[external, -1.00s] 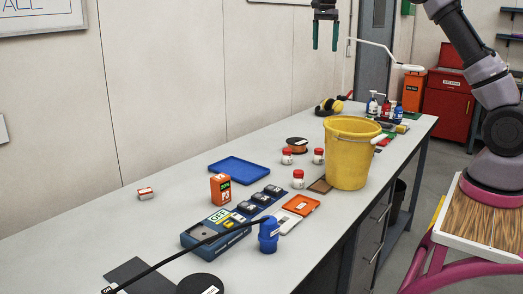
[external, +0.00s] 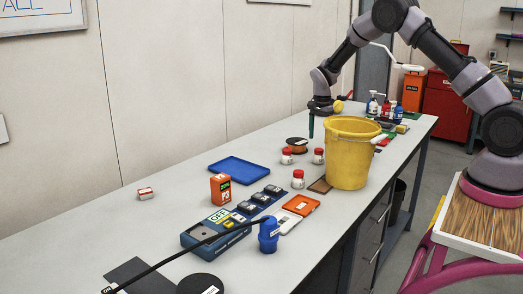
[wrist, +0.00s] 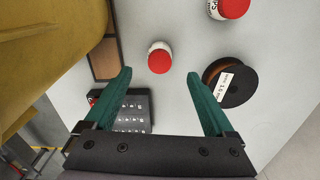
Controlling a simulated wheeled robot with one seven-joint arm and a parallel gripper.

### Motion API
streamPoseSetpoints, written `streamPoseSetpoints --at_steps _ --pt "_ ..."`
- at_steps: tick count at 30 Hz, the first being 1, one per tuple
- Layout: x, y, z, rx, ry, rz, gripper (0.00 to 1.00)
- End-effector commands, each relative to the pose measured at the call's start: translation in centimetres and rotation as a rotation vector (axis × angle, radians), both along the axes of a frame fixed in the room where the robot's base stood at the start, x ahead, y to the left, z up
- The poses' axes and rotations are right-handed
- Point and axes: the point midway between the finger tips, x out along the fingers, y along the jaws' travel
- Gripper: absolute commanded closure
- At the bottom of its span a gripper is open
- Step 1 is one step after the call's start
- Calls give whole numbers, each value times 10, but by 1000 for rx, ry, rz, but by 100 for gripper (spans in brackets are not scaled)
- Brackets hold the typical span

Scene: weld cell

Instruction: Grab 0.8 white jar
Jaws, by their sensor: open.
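Three small white jars with red lids stand on the grey bench: one beside the yellow bucket (external: 318,156), one to its left (external: 287,156), and one nearer the camera (external: 298,180). Their size labels are too small to read in the external view. My gripper (external: 311,135) points down above the bench, near the jar beside the bucket. In the wrist view my gripper (wrist: 160,76) is open and empty. One red-lidded jar (wrist: 160,58) appears just beyond the gap between the fingertips. Another jar (wrist: 229,8), with a partly visible label, is at the top edge.
The yellow bucket (external: 348,155) stands close to the right of the jars and fills the wrist view's left side (wrist: 45,50). A copper-coloured spool (external: 297,142) lies behind the jars, at right in the wrist view (wrist: 232,82). A brown plate (external: 319,186) lies by the bucket.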

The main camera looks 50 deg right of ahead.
Motion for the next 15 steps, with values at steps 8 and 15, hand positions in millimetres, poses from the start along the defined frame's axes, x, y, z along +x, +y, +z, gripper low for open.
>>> streamPoseSetpoints --at_steps 8,15 --pt "0 0 -22 1 1 -1 11" --pt "-1 0 -54 1 2 0 11"
